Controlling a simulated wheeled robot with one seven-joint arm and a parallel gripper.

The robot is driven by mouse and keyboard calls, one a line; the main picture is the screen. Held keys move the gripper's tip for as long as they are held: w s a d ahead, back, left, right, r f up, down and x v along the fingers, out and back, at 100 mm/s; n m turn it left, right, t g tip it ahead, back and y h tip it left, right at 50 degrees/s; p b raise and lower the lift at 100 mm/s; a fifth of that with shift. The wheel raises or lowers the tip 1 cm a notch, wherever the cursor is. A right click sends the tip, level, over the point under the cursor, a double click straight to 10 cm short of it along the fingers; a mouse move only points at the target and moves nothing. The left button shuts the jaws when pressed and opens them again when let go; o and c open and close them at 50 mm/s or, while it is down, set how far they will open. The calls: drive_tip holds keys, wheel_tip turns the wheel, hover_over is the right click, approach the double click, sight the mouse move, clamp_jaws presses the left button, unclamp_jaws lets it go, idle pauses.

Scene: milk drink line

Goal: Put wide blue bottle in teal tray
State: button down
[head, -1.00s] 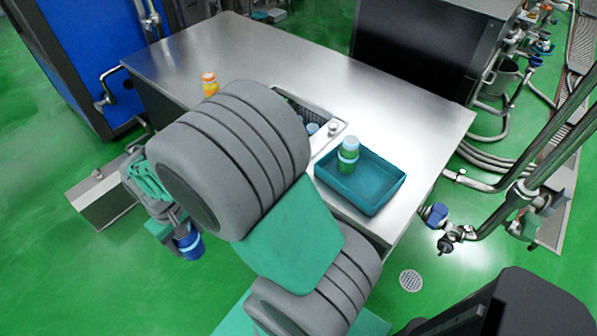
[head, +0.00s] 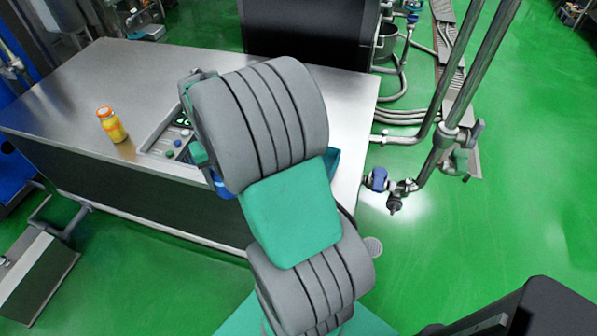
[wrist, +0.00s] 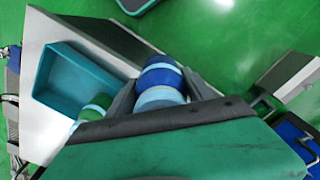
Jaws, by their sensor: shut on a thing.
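The wide blue bottle (wrist: 160,76) has a dark blue top and a pale blue band in the wrist view. My gripper (wrist: 163,88) is shut on it, one finger on each side. The teal tray (wrist: 67,80) lies left of the bottle in the wrist view, with bare floor showing inside. A green-and-pale-blue bottle (wrist: 94,108) stands at its lower corner, partly hidden by my gripper. In the head view my arm covers most of the tray; only a corner (head: 333,160) shows. The held bottle is mostly hidden there.
The steel table (head: 120,75) has much bare top on its left. An orange-yellow bottle (head: 112,125) stands near its front edge. A recessed holder (head: 165,140) with small caps lies left of my gripper. A dark machine (head: 310,35) stands behind, with pipes (head: 440,140) to the right.

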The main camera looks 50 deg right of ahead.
drive_tip(key=s+d+r+m+b, duration=0.1)
drive_tip(key=d+m, duration=0.1)
drive_tip(key=d, duration=0.6)
drive_tip(key=s+d+r+m+b, duration=0.1)
drive_tip(key=s+d+r+m, duration=0.1)
drive_tip(key=d, duration=0.6)
drive_tip(key=shift+s+d+f+p, duration=0.4)
drive_tip(key=shift+s+d+f, duration=0.65)
drive_tip(key=shift+d+f, duration=0.95)
drive_tip(key=shift+s+d+f+p, duration=0.35)
drive_tip(key=shift+s+d+f, duration=0.75)
drive_tip(key=shift+d+f, duration=0.95)
drive_tip(key=shift+s+d+f+p, duration=0.4)
drive_tip(key=shift+s+d+f, duration=0.9)
drive_tip(key=shift+f, duration=1.15)
drive_tip(key=shift+w+d, duration=0.25)
drive_tip(key=shift+f, duration=0.2)
drive_tip(key=shift+c, duration=2)
unclamp_jaws()
